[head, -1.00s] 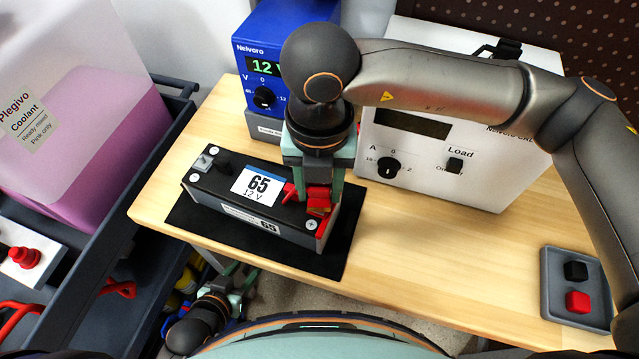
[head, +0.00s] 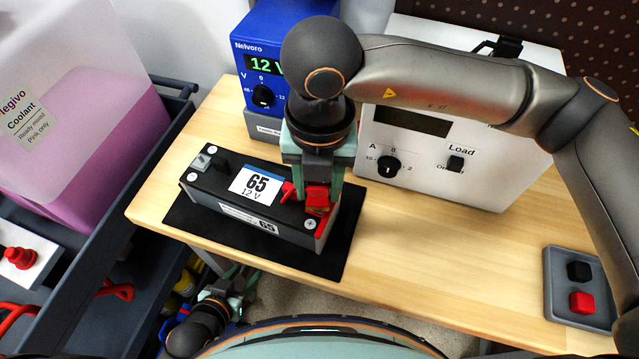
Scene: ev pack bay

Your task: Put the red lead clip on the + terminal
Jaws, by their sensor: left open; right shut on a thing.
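The battery (head: 222,200), labelled 65 and 12 V, lies on a black mat (head: 330,262) on the wooden bench. Its near right end carries a plus mark (head: 310,223) and red parts. My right gripper (head: 317,205) reaches down over that end and is shut on the red lead clip (head: 317,195). The clip is at the + terminal end; the gripper hides the terminal post, so I cannot tell whether they touch. A black piece sits by the other terminal (head: 206,160) at the far left end. My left gripper (head: 236,290) is open and empty, low beside the bench's front edge.
A blue 12 V supply (head: 263,65) and a white load tester (head: 450,165) stand behind the battery. A grey tray (head: 553,290) with a black and a red cap is at right. A cart (head: 110,240) with a pink coolant jug stands left. The bench's right middle is clear.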

